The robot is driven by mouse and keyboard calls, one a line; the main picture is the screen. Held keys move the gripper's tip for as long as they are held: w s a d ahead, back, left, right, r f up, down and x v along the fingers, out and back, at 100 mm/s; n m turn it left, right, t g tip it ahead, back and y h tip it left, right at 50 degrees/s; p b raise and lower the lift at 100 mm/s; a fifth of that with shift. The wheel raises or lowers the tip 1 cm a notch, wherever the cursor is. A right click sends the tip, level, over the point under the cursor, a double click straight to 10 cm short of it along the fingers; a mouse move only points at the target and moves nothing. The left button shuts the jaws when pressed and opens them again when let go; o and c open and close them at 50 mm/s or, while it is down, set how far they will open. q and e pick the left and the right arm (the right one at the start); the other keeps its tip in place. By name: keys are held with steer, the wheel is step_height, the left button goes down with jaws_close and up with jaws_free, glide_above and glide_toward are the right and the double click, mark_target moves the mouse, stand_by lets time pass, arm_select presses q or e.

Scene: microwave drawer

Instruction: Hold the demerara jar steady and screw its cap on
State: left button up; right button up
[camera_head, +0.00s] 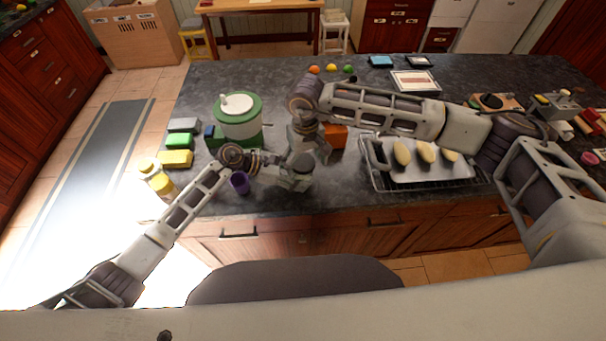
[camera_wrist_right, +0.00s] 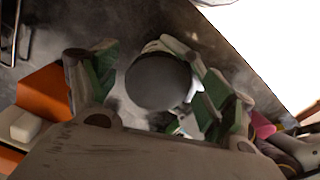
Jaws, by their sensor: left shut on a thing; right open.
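In the right wrist view, a round, dark grey top (camera_wrist_right: 158,82) with a pale rim, apparently the capped top of the demerara jar, lies between the green-padded fingers of my right gripper (camera_wrist_right: 150,85). The fingers are open on either side of it, and I cannot tell whether they touch it. I cannot tell how the cap is seated. In the head view, my right gripper (camera_head: 311,150) points down from above, just over my left gripper (camera_head: 300,172). My left gripper is shut on the jar, low over the counter's front. The jar's body is hidden behind the grippers in the head view.
A purple cup (camera_head: 240,184) stands close to my left wrist. An orange box (camera_head: 336,131) is just behind my right gripper. A wire rack (camera_head: 375,181) with several oval pieces is to the right. A green-and-white canister (camera_head: 238,123) and coloured blocks (camera_head: 176,159) stand left.

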steer(key=shift+c, duration=0.4)
steer(key=c, duration=1.1)
steer(key=shift+c, duration=0.2)
steer(key=shift+m, duration=0.3)
steer(key=shift+m, duration=1.6)
steer(key=shift+d+m, duration=0.1)
steer(key=shift+m, duration=0.3)
steer(key=shift+d, duration=0.15)
